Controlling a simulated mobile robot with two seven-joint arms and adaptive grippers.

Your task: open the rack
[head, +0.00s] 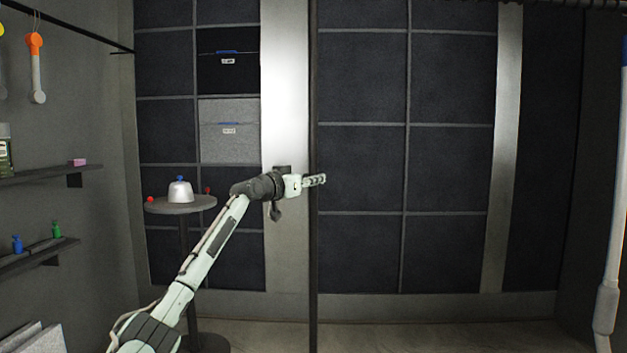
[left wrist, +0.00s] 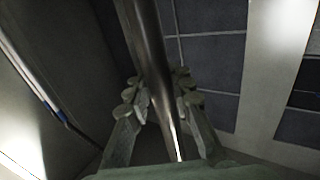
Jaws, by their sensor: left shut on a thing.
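The rack is a tall dark panelled unit (head: 455,80) across the back, with a grid of grey lines and pale vertical strips. A thin dark vertical bar (head: 313,90) runs from top to bottom in front of it. My left gripper (head: 315,180) is at mid-height on this bar in the head view. In the left wrist view the bar (left wrist: 147,45) passes between the two fingers of my left gripper (left wrist: 157,92), which is shut on it. Whether the bar is fixed to the rack's panel is unclear. My right gripper is not in view.
A small round table (head: 180,208) holding a white domed object (head: 180,192) stands left of the gripper. Wall shelves (head: 40,173) line the left side. Boxes (head: 229,130) sit in the rack's left part. A pale upright pole (head: 612,200) stands at far right.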

